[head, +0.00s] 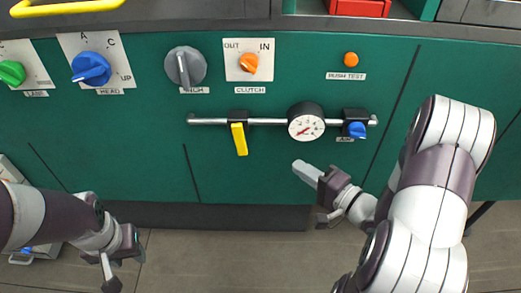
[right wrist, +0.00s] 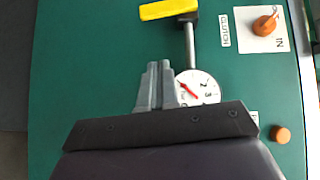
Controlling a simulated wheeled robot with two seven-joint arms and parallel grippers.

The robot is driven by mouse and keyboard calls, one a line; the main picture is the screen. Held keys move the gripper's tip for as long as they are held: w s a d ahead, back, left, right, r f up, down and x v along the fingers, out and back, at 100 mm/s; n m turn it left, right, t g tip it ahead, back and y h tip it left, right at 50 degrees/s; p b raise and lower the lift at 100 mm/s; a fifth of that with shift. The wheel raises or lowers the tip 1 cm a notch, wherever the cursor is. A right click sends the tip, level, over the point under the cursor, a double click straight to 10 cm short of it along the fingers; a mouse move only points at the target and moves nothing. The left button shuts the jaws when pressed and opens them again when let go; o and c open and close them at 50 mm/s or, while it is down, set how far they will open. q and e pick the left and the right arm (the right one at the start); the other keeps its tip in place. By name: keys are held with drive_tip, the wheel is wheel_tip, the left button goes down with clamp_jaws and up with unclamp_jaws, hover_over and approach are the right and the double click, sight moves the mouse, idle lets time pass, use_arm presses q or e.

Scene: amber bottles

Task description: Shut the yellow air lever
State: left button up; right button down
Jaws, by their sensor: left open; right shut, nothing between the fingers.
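The yellow air lever (head: 240,139) hangs down, across the horizontal silver pipe (head: 266,121), from a black valve body on the green panel. The lever also shows at the top of the right wrist view (right wrist: 168,10). My right gripper (head: 301,168) is shut and empty, below the round gauge (head: 306,126) and to the lower right of the lever, apart from it. Its closed fingers (right wrist: 157,70) overlap the gauge's edge in the right wrist view. My left gripper (head: 121,268) is open and empty at the lower left, well away from the lever.
A blue knob (head: 357,130) sits at the pipe's right end. Above are an orange clutch knob (head: 249,63), a grey knob (head: 185,67) and an orange push button (head: 351,58). Blue (head: 91,68) and green (head: 11,73) knobs are at left. The panel below the lever is clear.

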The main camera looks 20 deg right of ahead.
sight(246, 148)
drive_tip(key=s+a+b+x, duration=0.1)
drive_tip(key=b+x, duration=0.3)
drive_tip(key=x, duration=0.8)
drive_tip(key=shift+a+f+b, duration=0.25)
drive_tip(key=shift+a+b, duration=0.15)
drive_tip(key=shift+a, duration=0.35)
drive_tip(key=shift+w+a+f+m+t+y+b, duration=0.1)
drive_tip(key=shift+a+m+t+y+b, duration=0.1)
drive_tip(key=shift+a+m+t, duration=0.1)
drive_tip(key=shift+w+a+f+m+t+y+b, duration=0.1)
drive_tip(key=shift+a+f+m+t+b, duration=0.1)
drive_tip(key=shift+a, duration=0.15)
drive_tip(key=shift+r, duration=0.1)
